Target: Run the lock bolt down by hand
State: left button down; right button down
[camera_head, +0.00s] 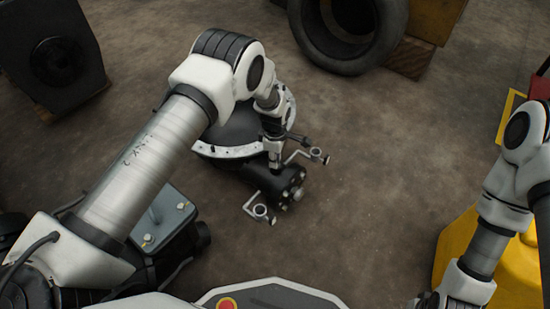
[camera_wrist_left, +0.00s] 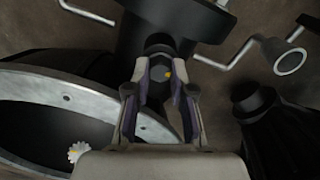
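In the head view my left gripper (camera_head: 275,162) points down at the black assembly (camera_head: 277,183), and the bolt is hidden there. My right arm runs down to the bottom edge at the right; its fingers are out of the picture.
Beside the gripper is a round black drum with a pale drilled flange (camera_head: 228,152). Cranked metal rods with ring ends (camera_head: 262,212) stick out near it. A tyre (camera_head: 348,35) lies at the back, and a yellow body (camera_head: 515,262) stands at the right. Open floor lies right of the assembly.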

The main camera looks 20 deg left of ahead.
pick_arm(q)
jog(key=shift+m, duration=0.3)
jog(key=m+p, duration=0.2)
jog(key=shift+r+m, duration=0.1)
jog(key=shift+m, duration=0.2)
jog(key=m+p, duration=0.1)
jog(key=m, duration=0.2)
jog(key=shift+m, duration=0.3)
jog(key=m+p, duration=0.1)
jog(key=m, duration=0.2)
jog(key=shift+w+m, duration=0.1)
jog(key=shift+m, duration=0.2)
jog(key=m+p, duration=0.1)
jog(key=m, duration=0.3)
jog(key=shift+d+m, duration=0.1)
jog(key=shift+m, duration=0.2)
jog(key=m, duration=0.3)
jog(key=shift+m, duration=0.3)
jog(key=m+p, duration=0.1)
jog(key=m, duration=0.2)
jog(key=shift+d+m, duration=0.1)
jog(key=shift+m, duration=0.2)
jog(key=m, duration=0.6)
jog(key=shift+m+p, duration=0.35)
jog(key=shift+m, duration=0.05)
